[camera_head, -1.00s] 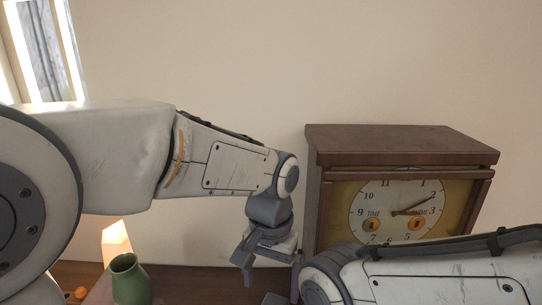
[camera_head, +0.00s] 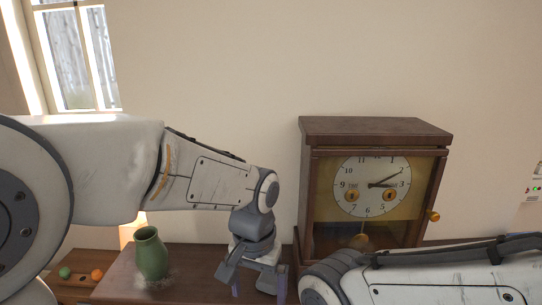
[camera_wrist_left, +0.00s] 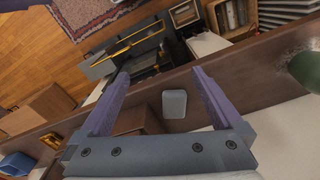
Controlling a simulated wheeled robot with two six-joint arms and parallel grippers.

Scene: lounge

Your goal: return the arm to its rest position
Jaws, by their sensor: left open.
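My left arm comes in from the left of the head view, bent down at the wrist. My left gripper (camera_head: 256,288) points down in front of the wooden cabinet top, left of the clock. In the left wrist view its two purple fingers (camera_wrist_left: 162,76) are spread wide with nothing held. A small pale grey block (camera_wrist_left: 174,103) shows beyond the fingers, in the gap between them, by the wooden edge. My right forearm crosses the lower right of the head view; its gripper is out of the picture.
A wooden clock (camera_head: 375,132) stands right of my left gripper, behind my right forearm. A green vase (camera_head: 151,254) stands left of the gripper and also shows in the left wrist view (camera_wrist_left: 306,70). Green (camera_head: 64,272) and orange (camera_head: 97,274) balls lie far left.

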